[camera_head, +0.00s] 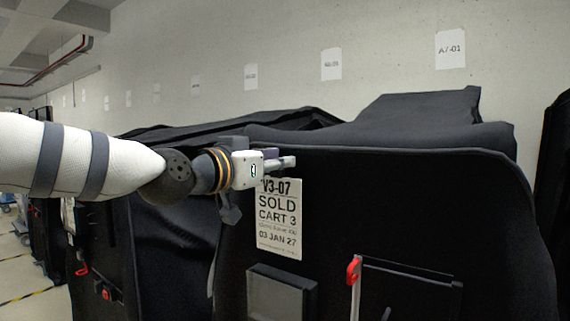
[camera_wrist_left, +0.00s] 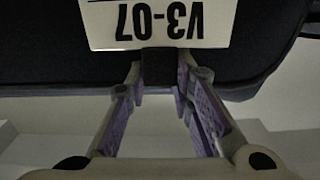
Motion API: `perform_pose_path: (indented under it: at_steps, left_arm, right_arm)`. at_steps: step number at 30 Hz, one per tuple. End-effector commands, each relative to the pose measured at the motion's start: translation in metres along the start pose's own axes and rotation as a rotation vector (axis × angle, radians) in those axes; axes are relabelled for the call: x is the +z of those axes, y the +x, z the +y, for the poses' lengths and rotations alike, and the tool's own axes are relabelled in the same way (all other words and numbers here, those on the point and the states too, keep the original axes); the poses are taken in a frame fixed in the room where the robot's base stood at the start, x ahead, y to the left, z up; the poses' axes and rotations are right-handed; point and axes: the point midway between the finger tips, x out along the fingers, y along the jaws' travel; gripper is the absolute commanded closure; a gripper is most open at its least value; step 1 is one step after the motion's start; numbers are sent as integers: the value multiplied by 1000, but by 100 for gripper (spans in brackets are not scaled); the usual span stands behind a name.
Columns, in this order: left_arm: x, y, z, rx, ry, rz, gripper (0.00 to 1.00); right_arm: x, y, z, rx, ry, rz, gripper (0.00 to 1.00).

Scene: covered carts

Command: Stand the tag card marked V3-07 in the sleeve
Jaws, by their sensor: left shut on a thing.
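The tag card marked V3-07 (camera_head: 279,220) is white with black print reading SOLD, CART 3 and 03 JAN 27. It hangs upright in front of the black cart cover. My left gripper (camera_head: 284,162) is shut on its top edge. In the left wrist view the card (camera_wrist_left: 160,22) shows upside down, with its edge at a dark piece between the fingertips (camera_wrist_left: 161,68). A clear-fronted sleeve (camera_head: 281,293) with a dark frame is on the cover below the card, apart from it. My right gripper is not in view.
A black covered cart (camera_head: 420,190) fills the front. Right of the sleeve are a red-topped pale rod (camera_head: 354,275) and a dark framed panel (camera_head: 410,290). Another covered cart (camera_head: 165,250) stands at left. Paper signs (camera_head: 331,64) hang on the back wall.

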Motion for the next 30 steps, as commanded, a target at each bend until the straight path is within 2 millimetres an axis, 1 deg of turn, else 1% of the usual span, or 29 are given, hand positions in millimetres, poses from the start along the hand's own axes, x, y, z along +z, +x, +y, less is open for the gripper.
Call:
perform_pose_path:
  at_steps: [15, 20, 30]
  left_arm:
    - [48, 0, 0, 0, -3, -4, 100]
    - [61, 0, 1, -1, -2, -2, 100]
    - [93, 0, 1, 0, -2, -4, 100]
  right_arm:
    - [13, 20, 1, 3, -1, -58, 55]
    - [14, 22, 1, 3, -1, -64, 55]
    - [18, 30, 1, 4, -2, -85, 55]
